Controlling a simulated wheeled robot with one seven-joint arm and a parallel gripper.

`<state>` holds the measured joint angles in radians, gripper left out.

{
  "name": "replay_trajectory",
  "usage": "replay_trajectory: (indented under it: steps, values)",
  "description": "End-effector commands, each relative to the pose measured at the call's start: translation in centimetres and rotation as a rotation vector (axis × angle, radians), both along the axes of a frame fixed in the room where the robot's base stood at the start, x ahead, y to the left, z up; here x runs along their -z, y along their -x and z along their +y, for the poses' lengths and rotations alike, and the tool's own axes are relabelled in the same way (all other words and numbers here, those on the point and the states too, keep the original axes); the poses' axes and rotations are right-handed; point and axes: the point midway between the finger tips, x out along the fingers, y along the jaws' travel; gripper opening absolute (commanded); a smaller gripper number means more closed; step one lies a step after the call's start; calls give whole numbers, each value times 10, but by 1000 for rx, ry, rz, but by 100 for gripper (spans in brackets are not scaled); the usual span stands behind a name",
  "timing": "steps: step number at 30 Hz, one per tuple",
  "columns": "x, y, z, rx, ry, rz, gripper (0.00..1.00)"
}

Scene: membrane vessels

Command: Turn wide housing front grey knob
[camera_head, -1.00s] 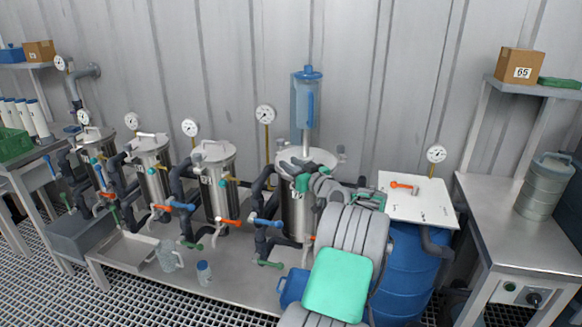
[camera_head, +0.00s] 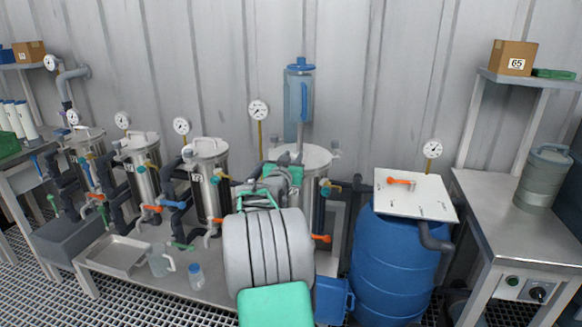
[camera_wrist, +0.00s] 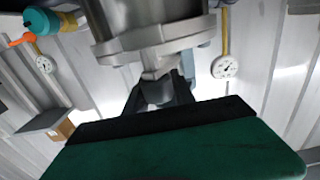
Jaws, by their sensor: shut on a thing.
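The wide housing (camera_head: 318,160) is a broad steel vessel with a clear blue-capped cylinder standing over it. My arm covers its left front in the head view. My gripper (camera_head: 272,176) is at its front left side, with the fingertips mostly hidden there. In the wrist view, the dark fingers of my gripper (camera_wrist: 160,95) are shut on a small grey knob (camera_wrist: 157,88), just by a steel flanged body. The knob is hidden in the head view, and its turn angle cannot be told.
Narrower steel housings (camera_head: 209,180) with orange- and blue-handled valves stand to the left. A blue barrel (camera_head: 392,265) with a white board (camera_head: 415,200) on top stands to the right. A blue container (camera_head: 333,300) is beside my arm. A steel table (camera_head: 520,245) is farther right.

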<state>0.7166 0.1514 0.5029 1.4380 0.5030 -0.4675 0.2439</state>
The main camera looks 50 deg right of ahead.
Motion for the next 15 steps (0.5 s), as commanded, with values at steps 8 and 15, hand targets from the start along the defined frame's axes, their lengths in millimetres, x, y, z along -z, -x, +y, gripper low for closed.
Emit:
replay_trajectory:
  steps: [8, 15]
  values:
    - [5, 2, -1, 252, -1, -3, 0]
    - [0, 9, -2, 438, -2, -1, 0]
